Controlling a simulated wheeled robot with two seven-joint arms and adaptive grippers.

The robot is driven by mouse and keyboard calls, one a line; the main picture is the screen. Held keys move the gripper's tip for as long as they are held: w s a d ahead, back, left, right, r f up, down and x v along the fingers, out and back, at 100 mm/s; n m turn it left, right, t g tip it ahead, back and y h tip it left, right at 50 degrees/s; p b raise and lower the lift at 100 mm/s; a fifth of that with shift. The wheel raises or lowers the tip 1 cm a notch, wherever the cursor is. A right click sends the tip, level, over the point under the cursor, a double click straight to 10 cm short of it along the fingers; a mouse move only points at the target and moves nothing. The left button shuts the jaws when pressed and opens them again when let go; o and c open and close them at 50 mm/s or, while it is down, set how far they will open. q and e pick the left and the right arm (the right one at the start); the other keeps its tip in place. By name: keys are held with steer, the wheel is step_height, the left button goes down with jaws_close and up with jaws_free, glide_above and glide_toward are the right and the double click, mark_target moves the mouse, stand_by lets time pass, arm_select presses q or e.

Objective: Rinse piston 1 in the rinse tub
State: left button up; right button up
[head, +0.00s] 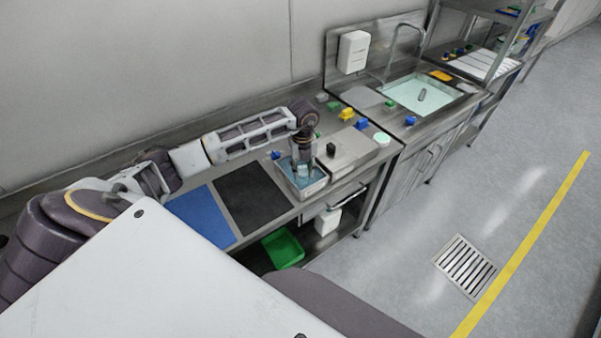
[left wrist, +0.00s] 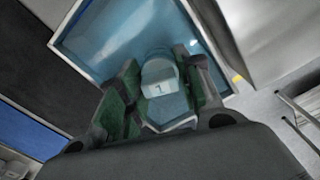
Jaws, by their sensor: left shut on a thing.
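My left gripper (head: 301,166) points down over the rinse tub (head: 306,191), a tub of blue water on the steel counter. In the left wrist view its two green-padded fingers (left wrist: 162,95) are shut on piston 1 (left wrist: 160,84), a pale grey piece with a "1" on its face. The blue water of the tub (left wrist: 100,40) lies behind and around the piston in that view. I cannot tell how deep the piston is in the water. My right gripper is in neither view.
A black mat (head: 252,192) and a blue mat (head: 201,215) lie left of the tub. A steel box (head: 345,150) with a small black piece stands close on its right. Several coloured pieces lie behind, and a sink (head: 405,95) is farther right. A green bin (head: 283,248) sits below.

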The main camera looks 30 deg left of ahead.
arm_select(q)
steer(key=shift+w+a, duration=0.1)
steer(key=shift+a, duration=0.1)
steer(key=shift+w+a+b, duration=0.3)
steer(key=shift+w+a, duration=0.05)
steer(key=shift+a, duration=0.5)
steer(key=shift+s+d, duration=0.1)
steer(key=shift+d, duration=0.1)
stand_by(0.4)
steer(key=shift+s+d, duration=0.25)
steer(key=shift+d, duration=0.45)
stand_by(0.6)
steer(key=shift+w+a, duration=0.3)
steer(key=shift+a, duration=0.5)
steer(key=shift+w+a, duration=0.1)
steer(key=shift+a, duration=0.05)
steer(key=shift+s+d, duration=0.3)
steer(key=shift+d, duration=0.25)
steer(key=shift+r, duration=0.15)
stand_by(0.5)
